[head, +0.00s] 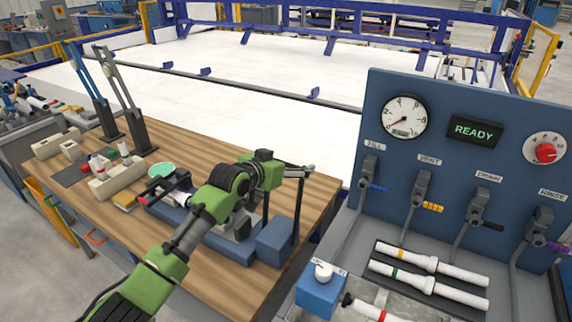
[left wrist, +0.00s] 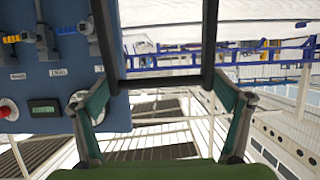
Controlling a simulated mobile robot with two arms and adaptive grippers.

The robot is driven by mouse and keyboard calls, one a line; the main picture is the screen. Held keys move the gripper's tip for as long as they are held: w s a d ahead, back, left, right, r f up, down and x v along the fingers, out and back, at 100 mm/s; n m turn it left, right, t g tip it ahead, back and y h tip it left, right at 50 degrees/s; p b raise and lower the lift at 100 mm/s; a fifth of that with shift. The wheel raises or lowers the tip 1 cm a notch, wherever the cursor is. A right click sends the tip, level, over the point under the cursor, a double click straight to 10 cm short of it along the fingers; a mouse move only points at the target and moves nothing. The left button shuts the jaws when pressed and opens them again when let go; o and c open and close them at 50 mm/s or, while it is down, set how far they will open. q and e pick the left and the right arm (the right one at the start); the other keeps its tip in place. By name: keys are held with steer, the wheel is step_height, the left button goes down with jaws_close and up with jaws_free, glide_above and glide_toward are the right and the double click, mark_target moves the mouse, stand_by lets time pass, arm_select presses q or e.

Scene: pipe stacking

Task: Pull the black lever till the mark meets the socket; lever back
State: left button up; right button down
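The black lever (head: 298,212) stands upright at the right end of a blue bench device (head: 232,246). In the left wrist view its black crossbar (left wrist: 165,82) joins two side arms like a U. My left gripper (head: 310,172) is at the lever's top. Its fingers are wide apart, with the crossbar between the fingertips; whether they touch it I cannot tell. Dark and light pipe parts with a red band (head: 165,186) lie at the device's left end. My arm hides much of the device; the mark and socket are not clearly visible. My right gripper is out of view.
A blue panel (head: 460,105) with valves, a gauge and a READY display (head: 474,130) stands to the right. White pipes (head: 430,286) lie in front of it. Two tall levers (head: 126,95) and a beige parts holder (head: 116,182) are on the wooden bench (head: 215,285).

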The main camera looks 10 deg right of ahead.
arm_select(q)
steer(key=shift+s+a+f, duration=0.15)
steer(key=v, duration=1.1)
steer(key=shift+s+a, duration=0.15)
steer(key=shift+s, duration=0.1)
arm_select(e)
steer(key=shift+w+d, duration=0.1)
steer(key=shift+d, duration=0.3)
